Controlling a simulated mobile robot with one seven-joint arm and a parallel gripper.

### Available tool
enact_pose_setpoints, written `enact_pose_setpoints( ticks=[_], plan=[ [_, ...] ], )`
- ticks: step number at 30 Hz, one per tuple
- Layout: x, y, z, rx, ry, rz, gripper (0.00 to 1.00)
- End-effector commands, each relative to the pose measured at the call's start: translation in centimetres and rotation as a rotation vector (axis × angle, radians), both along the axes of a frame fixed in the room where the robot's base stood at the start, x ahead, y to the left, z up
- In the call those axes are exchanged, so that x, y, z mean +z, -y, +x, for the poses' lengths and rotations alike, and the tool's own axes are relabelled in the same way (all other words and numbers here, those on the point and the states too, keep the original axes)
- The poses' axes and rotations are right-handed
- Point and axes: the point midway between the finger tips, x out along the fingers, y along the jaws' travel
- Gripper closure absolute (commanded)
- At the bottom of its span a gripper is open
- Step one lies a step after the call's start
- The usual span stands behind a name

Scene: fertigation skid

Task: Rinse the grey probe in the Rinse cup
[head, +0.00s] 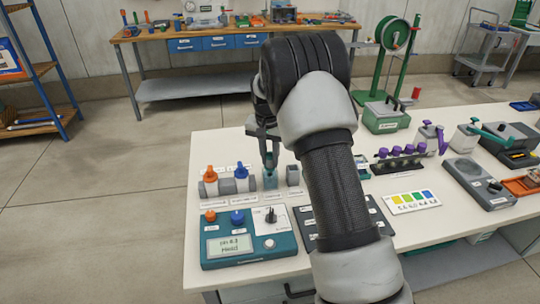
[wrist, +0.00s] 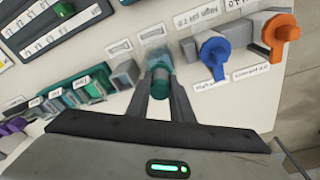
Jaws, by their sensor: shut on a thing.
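My gripper (head: 268,160) points down at the row behind the meter and is shut on a slim upright thing, apparently the grey probe (wrist: 160,87). In the wrist view its near end looks dark teal-green between the fingers. A translucent teal cup (head: 270,180), likely the Rinse cup, is directly below the fingertips. It also shows just beyond them in the wrist view (wrist: 155,56). The probe's lower end is hidden, so I cannot tell how deep it sits in the cup.
An orange-topped item (head: 210,181) and a blue-topped item (head: 241,178) stand left of the cup. A small grey block (head: 292,175) is close on its right. The teal meter (head: 248,240) lies in front. A dark rack with purple tops (head: 398,162) stands right of my arm.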

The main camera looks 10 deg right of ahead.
Motion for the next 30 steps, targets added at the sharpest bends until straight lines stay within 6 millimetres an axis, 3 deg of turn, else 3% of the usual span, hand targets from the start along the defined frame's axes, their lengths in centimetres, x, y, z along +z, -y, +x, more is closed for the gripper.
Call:
enact_pose_setpoints(
  ticks=[12,22,30],
  plan=[
    [-0.2,0.0,0.0,0.000,0.001,0.000,1.00],
    [1.3,0.0,0.0,0.000,0.001,0.000,1.00],
    [1.3,0.0,0.0,0.000,0.000,0.000,1.00]
  ],
)
